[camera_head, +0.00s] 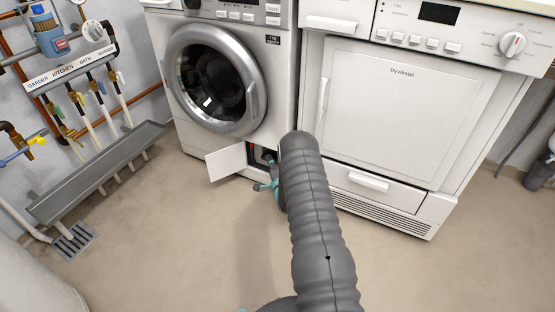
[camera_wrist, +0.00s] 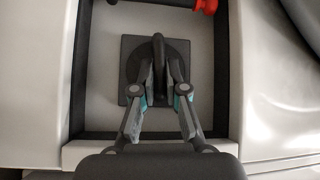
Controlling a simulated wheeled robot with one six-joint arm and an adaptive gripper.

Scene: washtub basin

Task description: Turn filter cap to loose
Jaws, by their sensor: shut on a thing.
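The filter cap (camera_wrist: 136,64) is a dark round cap with a raised grip bar, on a dark square plate in a recess low on the front of the washing machine. In the wrist view the bar looks upright. My gripper (camera_wrist: 159,80) is shut on the cap's bar, one finger on each side. In the head view my gripper (camera_head: 268,184) is at the open hatch, and my arm hides most of the recess. The hatch door (camera_head: 228,163) hangs open to the left.
A red knob or plug (camera_wrist: 206,6) shows at the top right of the recess. The washing machine (camera_head: 178,130) stands left of a white dryer (camera_head: 395,115). A grey trough (camera_head: 100,175) and pipes line the left wall. The floor in front is clear.

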